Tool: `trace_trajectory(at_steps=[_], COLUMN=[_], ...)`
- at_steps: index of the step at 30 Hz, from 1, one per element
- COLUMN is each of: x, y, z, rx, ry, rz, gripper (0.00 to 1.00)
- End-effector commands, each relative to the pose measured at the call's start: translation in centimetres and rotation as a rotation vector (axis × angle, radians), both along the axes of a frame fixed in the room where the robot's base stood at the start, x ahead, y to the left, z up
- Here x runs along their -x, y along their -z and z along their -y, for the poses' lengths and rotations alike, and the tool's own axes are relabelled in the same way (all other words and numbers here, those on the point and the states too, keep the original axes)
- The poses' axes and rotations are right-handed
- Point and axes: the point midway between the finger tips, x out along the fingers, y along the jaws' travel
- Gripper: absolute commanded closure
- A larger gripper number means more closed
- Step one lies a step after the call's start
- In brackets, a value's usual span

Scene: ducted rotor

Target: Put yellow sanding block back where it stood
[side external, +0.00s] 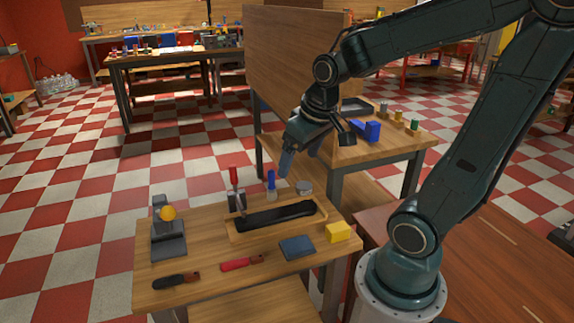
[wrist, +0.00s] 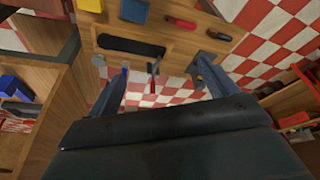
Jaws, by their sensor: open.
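The yellow sanding block (side external: 339,231) rests on the near right corner of the wooden worktable (side external: 205,280), to the right of a dark blue flat pad (side external: 297,247). In the wrist view the yellow block (wrist: 90,5) shows only partly, at the top edge. My gripper (side external: 300,158) is in the air above and beyond the table's far edge, well apart from the block. In the wrist view my gripper (wrist: 163,85) has its fingers spread wide, with nothing held between them.
A wooden tray (side external: 240,238) with a black insert lies mid-table. Behind it stand a red-handled tool (side external: 233,178), a blue-topped tool (side external: 271,180) and a grey cylinder (side external: 304,187). A dark stand with an orange ball (side external: 168,213) is left. Two handled tools lie in front.

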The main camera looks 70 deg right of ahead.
Motion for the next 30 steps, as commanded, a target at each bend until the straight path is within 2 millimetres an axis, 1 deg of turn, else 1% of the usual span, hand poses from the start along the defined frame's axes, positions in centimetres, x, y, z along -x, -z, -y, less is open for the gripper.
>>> trace_trajectory(at_steps=[1,6,9,13,15,20,30], x=[0.5,2.3,3.6,5.2,5.9,6.9,7.1], y=[-0.8,-2.9,-3.8,-4.7,-5.0,-5.3,-5.3], z=[-1.1,-4.1,-5.6,-7.1,-7.7,-8.3,-8.5], rx=[0.005,0.01,0.009,0.007,0.005,0.002,0.001], ry=[-0.029,-0.114,-0.16,-0.214,-0.236,-0.262,-0.267], rz=[0.021,0.072,0.103,0.135,0.148,0.164,0.166], gripper=[0.15,0.15,0.15,0.15,0.15,0.15,0.15])
